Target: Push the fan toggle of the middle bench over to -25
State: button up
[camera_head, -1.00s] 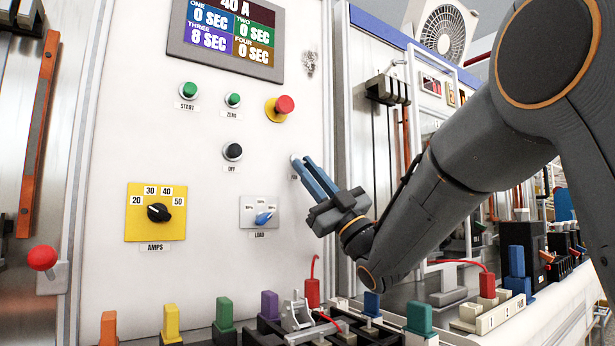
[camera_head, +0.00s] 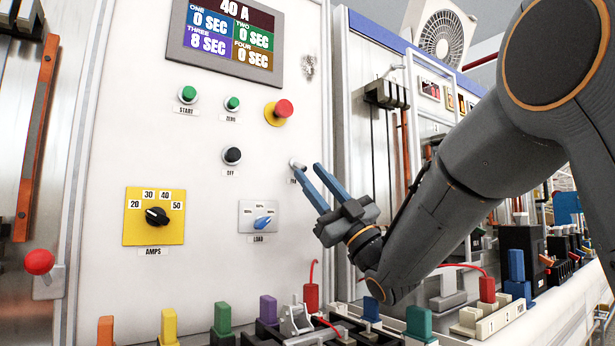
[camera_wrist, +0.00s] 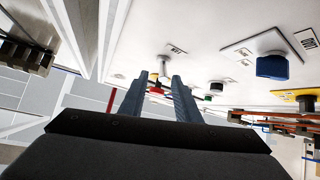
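The fan toggle (camera_head: 296,163) is a small metal lever on the white panel, right of the black OFF button. Its label below is partly covered by my gripper. My gripper (camera_head: 308,169) has two blue fingers, parted with a gap between them and empty. The fingertips are just right of and below the toggle in the head view; I cannot tell whether they touch it. In the wrist view the silver toggle (camera_wrist: 163,66) shows beyond the gap between the fingertips (camera_wrist: 157,82). Its exact tilt is too small to read.
The panel also holds a red button on yellow (camera_head: 279,112), the black OFF button (camera_head: 232,155), a blue LOAD knob (camera_head: 263,222) and a yellow AMPS dial (camera_head: 155,216). Colored plugs, including a red one (camera_head: 311,297), stand along the bench below. A neighboring cabinet is at right.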

jog(key=s+d, duration=0.6)
jog(key=d, duration=0.3)
jog(key=shift+s, duration=0.2)
jog(key=shift+r, duration=0.1)
dwell(0.3)
